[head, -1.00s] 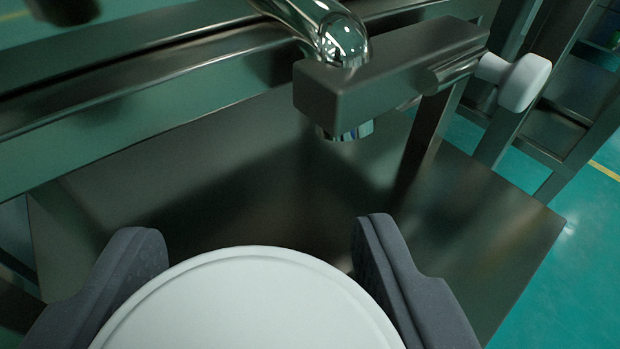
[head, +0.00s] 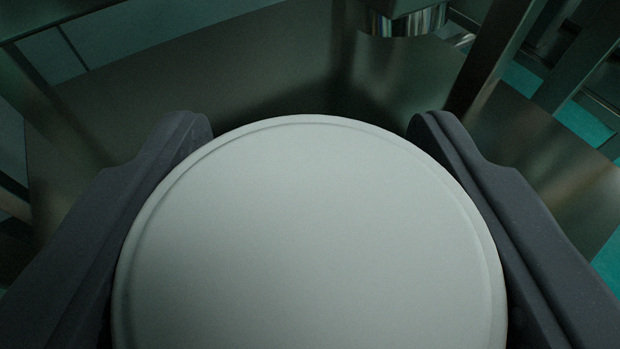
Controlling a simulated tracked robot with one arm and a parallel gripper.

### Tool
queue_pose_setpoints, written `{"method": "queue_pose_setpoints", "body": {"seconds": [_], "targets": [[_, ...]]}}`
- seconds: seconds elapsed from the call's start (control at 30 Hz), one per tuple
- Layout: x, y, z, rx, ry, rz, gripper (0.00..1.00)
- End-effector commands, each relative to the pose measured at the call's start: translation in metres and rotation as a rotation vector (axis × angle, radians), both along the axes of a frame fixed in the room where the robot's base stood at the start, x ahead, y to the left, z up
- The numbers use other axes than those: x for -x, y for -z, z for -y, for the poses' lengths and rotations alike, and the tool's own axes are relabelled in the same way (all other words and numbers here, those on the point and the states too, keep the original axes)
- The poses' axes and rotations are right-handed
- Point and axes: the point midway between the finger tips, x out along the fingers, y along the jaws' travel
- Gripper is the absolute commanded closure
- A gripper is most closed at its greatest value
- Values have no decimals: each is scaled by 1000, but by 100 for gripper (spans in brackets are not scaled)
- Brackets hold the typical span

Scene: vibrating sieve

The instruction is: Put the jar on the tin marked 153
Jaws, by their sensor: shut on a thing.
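A jar with a round white lid (head: 310,235) fills the lower middle of the head view. I see only its top; its sides and base are hidden below the lid. My gripper (head: 312,130) is shut on the jar, one dark grey finger on the left side and one on the right. The jar is over or in front of a dark metal shelf; I cannot tell the gap. No tin and no marking 153 shows in this view.
A metal shelf plate (head: 200,70) lies behind the jar. A shiny round metal outlet (head: 402,20) hangs above it at the top. Metal frame posts (head: 495,55) stand at the right, with teal floor (head: 585,108) beyond.

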Motion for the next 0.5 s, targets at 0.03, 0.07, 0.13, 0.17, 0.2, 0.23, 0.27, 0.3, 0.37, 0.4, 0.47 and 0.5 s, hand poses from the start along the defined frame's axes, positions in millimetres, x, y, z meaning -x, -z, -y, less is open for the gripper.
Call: {"method": "queue_pose_setpoints", "body": {"seconds": [0.03,0.07,0.13,0.17,0.2,0.23,0.27,0.3,0.37,0.4,0.47,0.5], "targets": [[0,1,0,0,0,0,72],[0,2,0,0,0,0,46],[0,2,0,0,0,0,27],[0,2,0,0,0,0,27],[0,2,0,0,0,0,27],[0,2,0,0,0,-1,27],[0,2,0,0,0,-1,27],[0,2,0,0,0,-1,27],[0,2,0,0,0,-1,27],[0,2,0,0,0,-1,27],[0,0,0,0,0,-1,27],[0,-1,0,0,1,-1,27]]}}
